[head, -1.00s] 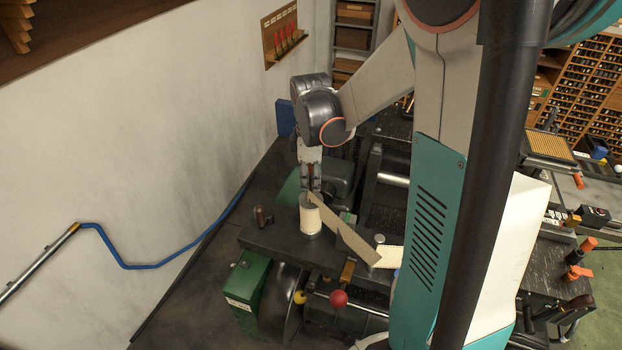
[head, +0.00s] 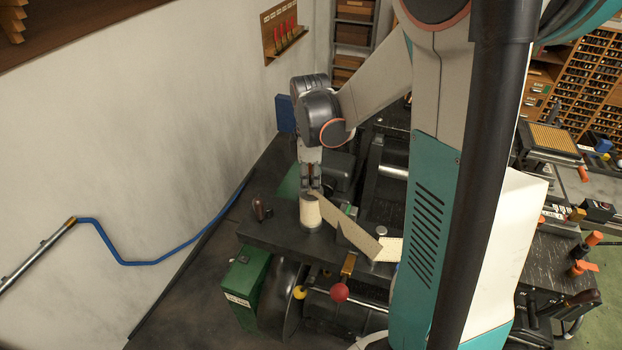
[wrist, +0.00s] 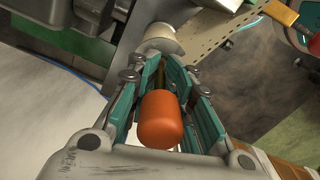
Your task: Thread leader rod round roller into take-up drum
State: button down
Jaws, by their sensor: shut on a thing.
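My gripper (head: 311,188) points down over a cream cylinder (head: 310,212) on the dark machine top. In the wrist view its jaws (wrist: 163,66) are shut on an orange-handled rod (wrist: 162,122); the thin shaft runs toward the cylinder, which shows just beyond the fingertips (wrist: 160,40). A cream paper band (head: 345,229) stretches from the cylinder to the lower right, where it meets a perforated strip (head: 389,249). The perforated band also shows in the wrist view (wrist: 215,38). A small round post top (head: 380,230) stands behind the band. The rod's lower end is hidden.
A dark knob (head: 261,208) stands left of the cylinder. A green box (head: 246,277) is below left. My arm hides the right part of the machine.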

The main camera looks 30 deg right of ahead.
jog(key=shift+f+b, duration=0.7)
jog(key=shift+f, duration=0.2)
jog(key=c, duration=1.3)
grip_release()
jog(key=shift+r, duration=0.1)
jog(key=shift+c, duration=0.2)
jog(key=shift+r+p, duration=2)
jog(key=shift+r, duration=1.05)
